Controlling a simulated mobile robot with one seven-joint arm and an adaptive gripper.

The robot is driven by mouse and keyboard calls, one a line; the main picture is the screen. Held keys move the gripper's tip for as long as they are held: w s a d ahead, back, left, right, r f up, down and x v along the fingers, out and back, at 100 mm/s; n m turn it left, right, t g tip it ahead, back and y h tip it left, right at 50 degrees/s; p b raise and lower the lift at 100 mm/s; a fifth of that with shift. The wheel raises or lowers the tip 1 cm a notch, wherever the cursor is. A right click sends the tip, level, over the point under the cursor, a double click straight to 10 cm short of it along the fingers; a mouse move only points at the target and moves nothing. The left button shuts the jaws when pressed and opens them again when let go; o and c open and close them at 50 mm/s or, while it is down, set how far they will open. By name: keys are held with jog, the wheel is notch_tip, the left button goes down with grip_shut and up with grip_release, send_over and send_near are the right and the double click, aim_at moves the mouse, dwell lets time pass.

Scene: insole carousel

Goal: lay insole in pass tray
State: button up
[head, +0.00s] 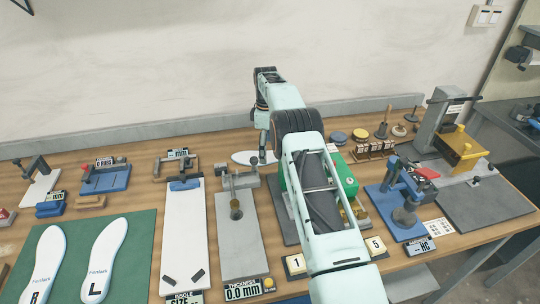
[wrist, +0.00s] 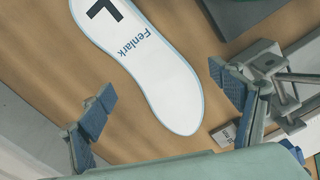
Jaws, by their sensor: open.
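A white insole (wrist: 160,70) with a pale blue edge, a black L and the word Fenlark lies flat on the bare wood of the bench. In the head view it is a small white shape (head: 243,157) at the back, partly hidden by my arm. My gripper (wrist: 165,105) is open above it, with one finger to each side and nothing held. In the head view my gripper (head: 262,150) points down beside the insole. I cannot tell which thing is the pass tray; a green box (head: 343,167) stands partly behind my arm.
A green mat (head: 75,235) at front left bears two insoles, R (head: 42,265) and L (head: 106,260). A thickness gauge (head: 238,235) stands just in front of the loose insole. A blue press (head: 400,205) stands at right. The wall (head: 150,70) is close behind.

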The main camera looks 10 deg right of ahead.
aim_at(267, 155)
jog(key=shift+f, duration=0.95)
jog(key=shift+f+b, duration=0.25)
jog(key=shift+b, duration=0.05)
